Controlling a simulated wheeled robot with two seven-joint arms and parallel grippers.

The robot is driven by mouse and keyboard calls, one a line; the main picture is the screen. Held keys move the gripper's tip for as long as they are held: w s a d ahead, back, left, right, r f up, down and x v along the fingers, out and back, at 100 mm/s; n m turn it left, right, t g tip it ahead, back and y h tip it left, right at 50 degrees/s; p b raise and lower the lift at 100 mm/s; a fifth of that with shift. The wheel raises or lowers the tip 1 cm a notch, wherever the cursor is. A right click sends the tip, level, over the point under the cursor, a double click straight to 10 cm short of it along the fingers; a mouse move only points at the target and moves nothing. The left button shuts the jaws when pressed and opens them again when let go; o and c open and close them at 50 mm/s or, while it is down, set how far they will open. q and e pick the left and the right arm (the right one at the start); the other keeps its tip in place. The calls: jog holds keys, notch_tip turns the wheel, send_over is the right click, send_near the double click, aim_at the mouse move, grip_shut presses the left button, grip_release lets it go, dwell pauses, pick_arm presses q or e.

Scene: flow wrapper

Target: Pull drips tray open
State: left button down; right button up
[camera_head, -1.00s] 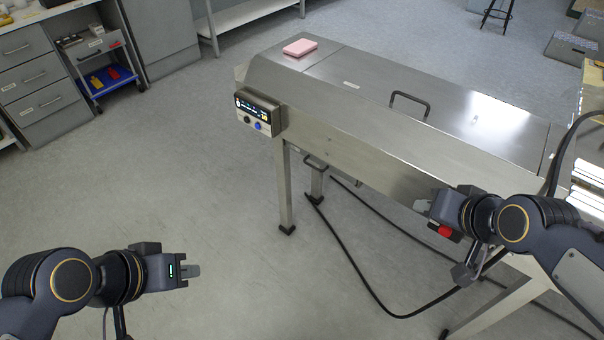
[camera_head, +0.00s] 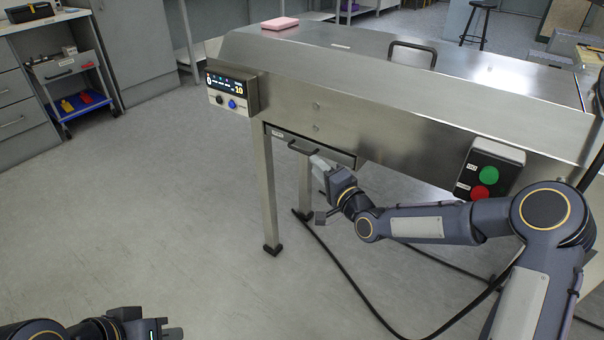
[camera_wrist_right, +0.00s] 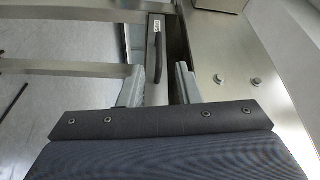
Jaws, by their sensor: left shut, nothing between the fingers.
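The drip tray (camera_head: 332,153) is a metal drawer under the machine's left part, with a white label and a dark bar handle (camera_head: 303,148) on its front. It looks shut in the head view. My right gripper (camera_head: 317,163) is in front of the tray, close to the handle. In the right wrist view, the handle (camera_wrist_right: 158,57) lies in the gap between the spread fingers of my right gripper (camera_wrist_right: 156,80); no finger visibly presses on it. My left gripper (camera_head: 174,333) is shut and empty at the bottom edge, away from the machine.
The flow wrapper (camera_head: 390,105) stands on metal legs. A control panel (camera_head: 232,92) is left of the tray, and a box with green and red buttons (camera_head: 489,169) is to the right. A black cable (camera_head: 345,278) lies on the floor.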

jog(key=b+x, duration=0.1)
jog(key=x, duration=0.7)
jog(key=shift+b, duration=0.35)
jog(key=shift+a+f, duration=0.1)
grip_shut()
